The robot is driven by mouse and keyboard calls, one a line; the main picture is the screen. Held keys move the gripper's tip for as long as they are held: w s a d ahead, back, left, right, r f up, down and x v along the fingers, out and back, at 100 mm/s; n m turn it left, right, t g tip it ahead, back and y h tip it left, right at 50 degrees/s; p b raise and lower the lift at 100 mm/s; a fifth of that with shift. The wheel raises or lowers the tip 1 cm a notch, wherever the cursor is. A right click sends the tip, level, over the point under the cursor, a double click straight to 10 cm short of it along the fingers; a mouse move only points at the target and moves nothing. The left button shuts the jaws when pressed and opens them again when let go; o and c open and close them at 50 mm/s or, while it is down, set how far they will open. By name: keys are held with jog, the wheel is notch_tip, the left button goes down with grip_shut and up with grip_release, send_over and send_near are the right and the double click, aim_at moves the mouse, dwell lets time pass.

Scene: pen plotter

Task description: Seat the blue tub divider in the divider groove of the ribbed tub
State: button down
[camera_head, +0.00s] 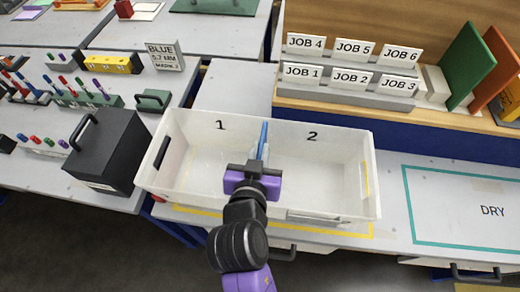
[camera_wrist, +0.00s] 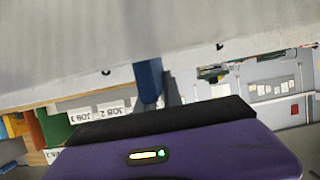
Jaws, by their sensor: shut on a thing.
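The ribbed tub (camera_head: 330,172) is a white open box with the numbers 1 and 2 on its far inner wall. The blue tub divider (camera_head: 263,135) stands about upright between the two numbers, seen nearly edge-on. My gripper (camera_head: 259,160) is over the middle of the tub and shut on the divider. In the wrist view the blue divider (camera_wrist: 149,80) shows as a narrow strip above the dark gripper body, against the pale tub wall (camera_wrist: 190,30). The divider's lower edge and the groove are hidden, so I cannot tell whether it sits in the groove.
A black box with a handle (camera_head: 105,150) stands left of the tub. Pen racks (camera_head: 85,98) and a BLUE label block (camera_head: 165,57) are farther left. Job cards (camera_head: 350,78) stand on a shelf behind. A teal outline marked DRY (camera_head: 455,200) encloses clear table at right.

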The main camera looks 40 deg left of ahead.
jog(key=shift+f, duration=0.2)
jog(key=c, duration=1.5)
grip_release()
jog(key=shift+r, duration=0.2)
jog(key=b+v, duration=0.1)
jog(key=v, duration=1.1)
